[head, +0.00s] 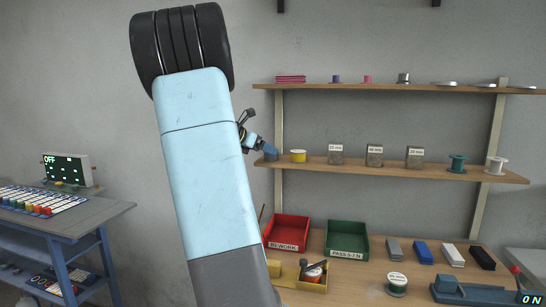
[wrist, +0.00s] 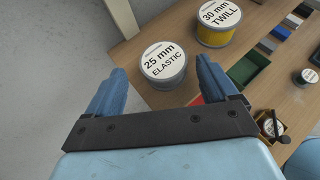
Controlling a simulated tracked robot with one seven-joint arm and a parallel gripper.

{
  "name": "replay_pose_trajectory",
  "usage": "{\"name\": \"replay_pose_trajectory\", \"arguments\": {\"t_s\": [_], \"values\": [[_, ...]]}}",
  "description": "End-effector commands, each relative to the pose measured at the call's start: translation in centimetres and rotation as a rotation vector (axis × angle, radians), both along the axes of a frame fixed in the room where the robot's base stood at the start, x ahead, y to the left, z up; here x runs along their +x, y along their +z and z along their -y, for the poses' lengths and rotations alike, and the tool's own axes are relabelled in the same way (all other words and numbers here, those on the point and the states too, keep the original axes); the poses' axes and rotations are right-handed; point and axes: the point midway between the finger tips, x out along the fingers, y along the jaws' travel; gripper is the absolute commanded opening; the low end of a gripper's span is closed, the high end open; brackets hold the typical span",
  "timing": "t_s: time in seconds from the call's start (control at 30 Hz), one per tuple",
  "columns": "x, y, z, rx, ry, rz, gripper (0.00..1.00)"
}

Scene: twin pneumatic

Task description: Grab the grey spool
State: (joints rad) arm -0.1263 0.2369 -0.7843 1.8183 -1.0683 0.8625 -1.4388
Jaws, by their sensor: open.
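The grey spool (wrist: 163,64) has a white top label reading 25 mm ELASTIC. In the wrist view it stands upright at the left end of a wooden shelf, ahead of my gripper (wrist: 160,70). The two blue fingers are spread, one to each side of the spool in the picture, and nothing is held. I cannot tell whether the fingertips reach down around it. In the head view my gripper (head: 268,151) is at the left end of the middle shelf, and the spool is mostly hidden there.
A yellow spool (head: 298,156) labelled 30 mm TWILL stands close on the right. Labelled grey blocks (head: 375,155), a green spool (head: 457,163) and a white spool (head: 495,165) follow along the shelf. An upper shelf (head: 350,88) hangs above. Red (head: 287,230) and green (head: 347,240) bins stand below.

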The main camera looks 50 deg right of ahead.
Motion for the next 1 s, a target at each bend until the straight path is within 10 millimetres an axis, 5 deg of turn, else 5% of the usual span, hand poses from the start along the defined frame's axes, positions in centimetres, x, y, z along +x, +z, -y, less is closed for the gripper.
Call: {"name": "replay_pose_trajectory", "arguments": {"t_s": [0.2, 0.5, 1.0], "values": [[-0.4, -1.3, 2.2, 0.001, -0.002, -0.001, 0.86], [-0.4, -1.4, 2.5, 0.002, 0.0, 0.0, 0.86], [-0.5, -1.4, 2.5, 0.002, -0.001, 0.0, 0.39]]}}
